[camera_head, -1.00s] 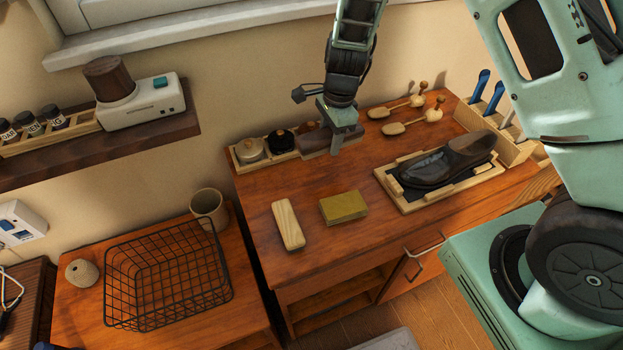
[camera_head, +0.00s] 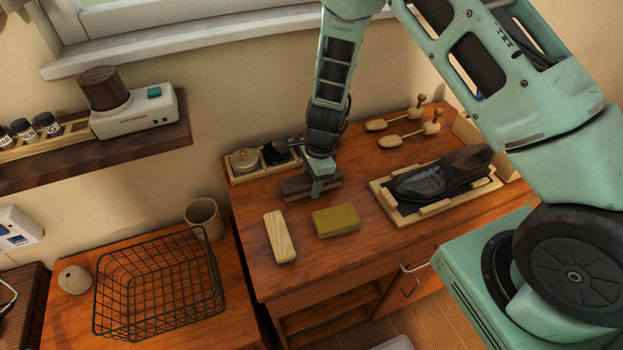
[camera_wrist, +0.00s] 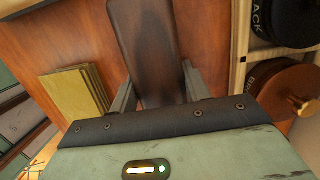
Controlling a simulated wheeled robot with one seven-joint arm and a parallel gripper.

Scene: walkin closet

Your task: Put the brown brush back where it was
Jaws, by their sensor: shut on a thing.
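The brown brush (camera_head: 296,187) is a dark, long block in my gripper (camera_head: 318,190). In the wrist view the brush (camera_wrist: 147,40) lies between the two fingers of my gripper (camera_wrist: 158,88), which are shut on its sides. Its bristles are not clear. It is at or just above the wooden bench (camera_head: 345,258), in front of the polish tin tray (camera_head: 237,179); I cannot tell whether it touches the bench. A pale wooden block (camera_head: 279,237) and an olive block (camera_head: 336,220) lie on the bench in front of it.
A dark shoe (camera_head: 440,176) sits on a framed mat (camera_head: 385,200) to the right. Wooden shoe trees (camera_head: 405,137) lie at the back. A wire basket (camera_head: 160,285) and a mug (camera_head: 204,217) stand on the left table. Bare bench lies around the blocks.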

